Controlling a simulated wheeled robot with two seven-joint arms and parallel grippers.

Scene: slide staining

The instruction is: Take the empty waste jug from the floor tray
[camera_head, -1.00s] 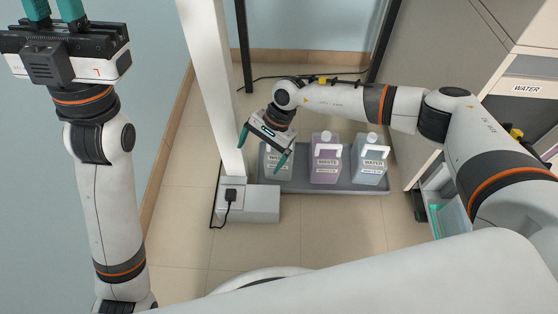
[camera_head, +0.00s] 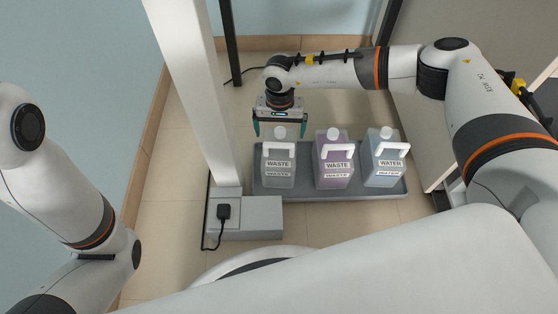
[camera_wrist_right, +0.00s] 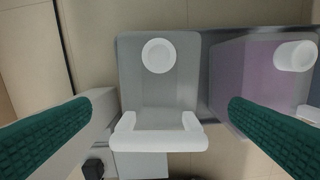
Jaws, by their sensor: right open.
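The empty waste jug (camera_head: 278,172) is clear grey with a white cap, a white handle and a WASTE label. It stands upright at the left end of the grey floor tray (camera_head: 330,192). My right gripper (camera_head: 280,130) is open and points down above this jug, near its cap. In the right wrist view the jug (camera_wrist_right: 158,90) lies between the green fingertips (camera_wrist_right: 160,112), with its cap and handle facing the camera; contact does not show. My left gripper is out of the head view; only part of the left arm shows.
A waste jug with purple liquid (camera_head: 334,170) stands beside it, and a water jug (camera_head: 383,165) stands at the right end. A white post (camera_head: 195,90) rises left of the tray. A grey box with a black plug (camera_head: 250,217) sits in front of the tray.

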